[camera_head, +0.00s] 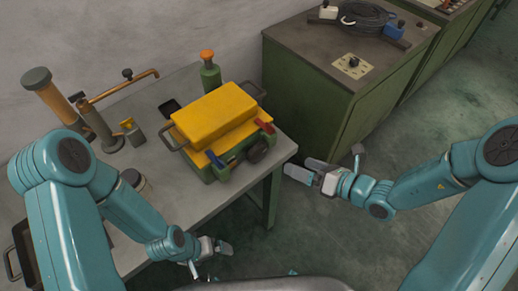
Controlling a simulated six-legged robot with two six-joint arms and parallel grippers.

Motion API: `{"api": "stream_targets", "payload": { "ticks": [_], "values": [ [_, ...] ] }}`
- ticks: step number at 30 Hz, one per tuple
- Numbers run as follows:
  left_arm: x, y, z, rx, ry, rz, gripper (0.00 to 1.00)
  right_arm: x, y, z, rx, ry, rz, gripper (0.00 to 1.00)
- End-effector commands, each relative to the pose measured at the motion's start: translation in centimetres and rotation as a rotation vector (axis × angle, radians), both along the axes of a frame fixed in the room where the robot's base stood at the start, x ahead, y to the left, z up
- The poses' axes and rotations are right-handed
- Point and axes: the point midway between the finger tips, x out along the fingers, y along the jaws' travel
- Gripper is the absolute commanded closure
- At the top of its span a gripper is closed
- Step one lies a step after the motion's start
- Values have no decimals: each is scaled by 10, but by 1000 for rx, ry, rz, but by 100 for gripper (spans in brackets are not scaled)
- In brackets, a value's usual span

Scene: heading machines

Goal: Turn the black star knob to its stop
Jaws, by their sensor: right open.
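A dark round knob (257,151) sits on the front right of a yellow and green device on the grey table. A smaller black knob (353,61) stands on a pale plate on top of the green cabinet. I cannot tell from their shapes which is the star knob. My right gripper (298,166) is open and empty, to the right of the device and just past the table's right edge, apart from both knobs. My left gripper (226,249) is low, by the table's front edge, away from the knobs; its jaw gap is unclear.
The yellow-topped device (216,114) has side handles plus a red and a blue lever near its front. An orange-capped green cylinder (209,72) stands behind it. Brown pipework (122,88) is at the left. The green cabinet (305,95) bears coiled cable (366,18). Right floor is clear.

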Motion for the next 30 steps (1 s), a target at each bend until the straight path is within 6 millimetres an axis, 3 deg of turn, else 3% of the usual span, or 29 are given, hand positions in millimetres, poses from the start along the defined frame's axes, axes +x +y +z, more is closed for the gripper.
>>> {"api": "stream_targets", "payload": {
  "ticks": [6,16,22,30],
  "values": [
    [0,0,-22,0,0,0,0,29,38,-21,-2,-2,11,0],
    [0,0,-39,0,0,0,0,73,91,-41,-3,0,10,0],
    [0,0,-43,0,0,0,0,87,106,-46,-3,0,8,0],
    [0,0,-43,0,0,0,0,90,108,-46,-3,0,6,0]
  ]
}}
